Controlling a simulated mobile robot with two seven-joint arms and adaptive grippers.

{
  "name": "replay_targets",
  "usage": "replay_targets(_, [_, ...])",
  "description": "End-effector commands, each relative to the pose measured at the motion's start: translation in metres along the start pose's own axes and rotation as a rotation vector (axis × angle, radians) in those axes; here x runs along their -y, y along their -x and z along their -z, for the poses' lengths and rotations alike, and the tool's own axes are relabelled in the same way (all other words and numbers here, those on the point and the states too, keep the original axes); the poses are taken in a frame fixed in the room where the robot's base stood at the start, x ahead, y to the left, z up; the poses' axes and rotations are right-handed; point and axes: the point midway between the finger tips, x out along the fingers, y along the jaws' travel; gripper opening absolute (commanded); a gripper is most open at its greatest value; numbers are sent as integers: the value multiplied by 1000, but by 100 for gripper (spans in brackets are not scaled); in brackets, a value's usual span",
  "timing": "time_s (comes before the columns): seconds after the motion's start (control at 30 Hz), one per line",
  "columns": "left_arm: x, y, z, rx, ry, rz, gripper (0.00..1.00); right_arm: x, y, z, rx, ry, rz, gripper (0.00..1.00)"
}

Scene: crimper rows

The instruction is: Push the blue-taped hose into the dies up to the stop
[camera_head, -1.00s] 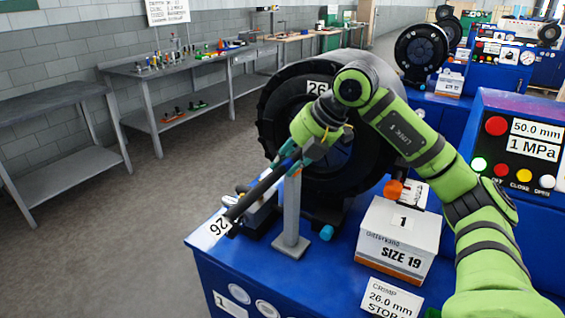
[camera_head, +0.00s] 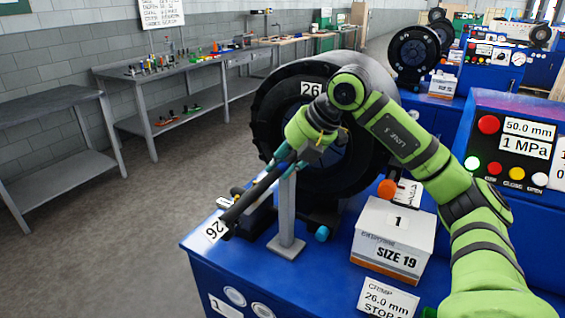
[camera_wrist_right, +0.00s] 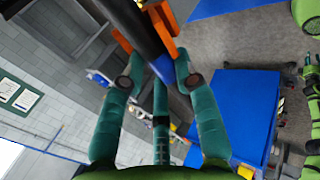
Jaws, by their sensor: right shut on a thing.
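My right gripper (camera_head: 284,160) is shut on the black hose (camera_head: 250,198), in front of the crimper. The hose slants from the gripper down to the lower left, past the top of a grey upright post (camera_head: 287,205). In the right wrist view the hose (camera_wrist_right: 136,22) runs between the orange fingertip pads, and a blue band (camera_wrist_right: 181,72) shows beside the teal fingers. The black crimper ring (camera_head: 285,120) carries a 26 label. My gripper and arm cover its die opening, so the hose's depth in the dies cannot be told.
A SIZE 19 box (camera_head: 392,238) and a crimp card (camera_head: 388,298) stand on the blue bench (camera_head: 225,265), right of the post. A control panel (camera_head: 515,140) reads 50.0 mm and 1 MPa. Open floor lies to the left, with grey tables (camera_head: 55,98) along the wall.

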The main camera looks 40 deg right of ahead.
Motion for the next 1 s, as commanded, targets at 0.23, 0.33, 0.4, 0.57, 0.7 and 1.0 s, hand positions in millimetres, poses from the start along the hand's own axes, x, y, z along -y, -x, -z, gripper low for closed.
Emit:
replay_targets(0.23, [0, 0, 0, 0, 0, 0, 44, 1, -2, 1, -2, 1, 5, 42])
replay_targets(0.33, [0, 0, 0, 0, 0, 0, 44, 1, -2, 0, -2, 0, 5, 58])
replay_targets(0.4, [0, 0, 0, 0, 0, 0, 44, 1, -2, 0, -2, 0, 5, 58])
replay_targets(0.57, [0, 0, 0, 0, 0, 0, 44, 1, -2, 0, -2, 0, 4, 58])
replay_targets(0.7, [0, 0, 0, 0, 0, 0, 44, 2, -2, 0, -3, -1, 7, 100])
replay_targets(1.0, [0, 0, 0, 0, 0, 0, 44, 1, -2, 0, -2, 0, 5, 100])
